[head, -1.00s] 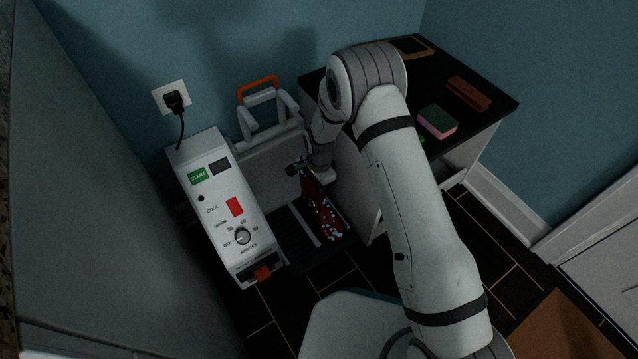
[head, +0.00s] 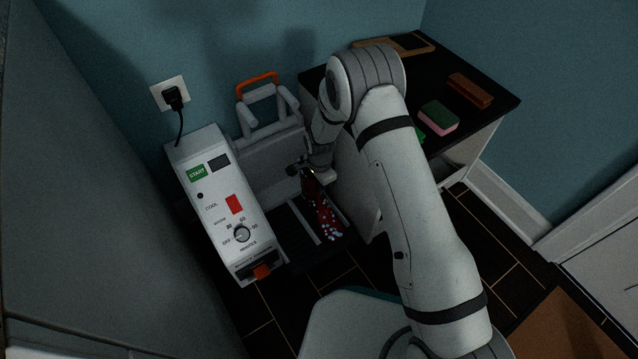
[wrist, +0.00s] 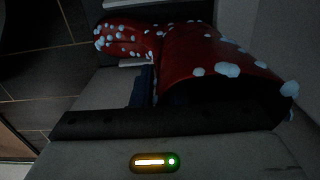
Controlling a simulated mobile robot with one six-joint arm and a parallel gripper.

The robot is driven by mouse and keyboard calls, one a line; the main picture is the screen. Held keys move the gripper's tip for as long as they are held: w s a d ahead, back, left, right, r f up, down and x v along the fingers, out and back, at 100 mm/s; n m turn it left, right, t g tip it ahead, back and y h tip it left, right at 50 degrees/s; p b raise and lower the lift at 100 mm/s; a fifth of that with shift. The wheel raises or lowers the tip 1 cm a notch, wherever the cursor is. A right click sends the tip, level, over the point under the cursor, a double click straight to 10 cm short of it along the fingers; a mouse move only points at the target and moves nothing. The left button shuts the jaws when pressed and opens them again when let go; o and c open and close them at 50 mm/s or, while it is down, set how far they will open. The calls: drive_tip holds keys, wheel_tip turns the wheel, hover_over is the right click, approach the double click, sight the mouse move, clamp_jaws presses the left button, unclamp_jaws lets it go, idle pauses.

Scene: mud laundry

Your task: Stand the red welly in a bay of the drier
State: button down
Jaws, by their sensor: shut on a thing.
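The red welly (head: 320,212) with pale spots stands in the right-hand part of the drier's tray, its toe toward the front. My gripper (head: 311,172) is at the welly's top and shut on its shaft rim. In the wrist view the welly (wrist: 205,55) fills the upper right, with its dark opening near my gripper (wrist: 145,100). The drier (head: 222,205) has a white control box on the left and a low dark tray with pale dividing bars (head: 303,222). I cannot tell whether the sole rests fully on the tray.
A dark-topped cabinet (head: 455,75) stands close on the right, carrying a sponge (head: 438,117) and a brown brush (head: 470,91). Behind the tray is a white frame with an orange handle (head: 257,80). A plug sits in the wall socket (head: 172,95). Dark floor lies in front.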

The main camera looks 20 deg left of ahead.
drive_tip(key=c, duration=1.4)
unclamp_jaws()
drive_tip(key=shift+o, duration=0.6)
drive_tip(key=o, duration=0.4)
drive_tip(key=shift+r+p, duration=2.55)
drive_tip(key=shift+r, duration=1.5)
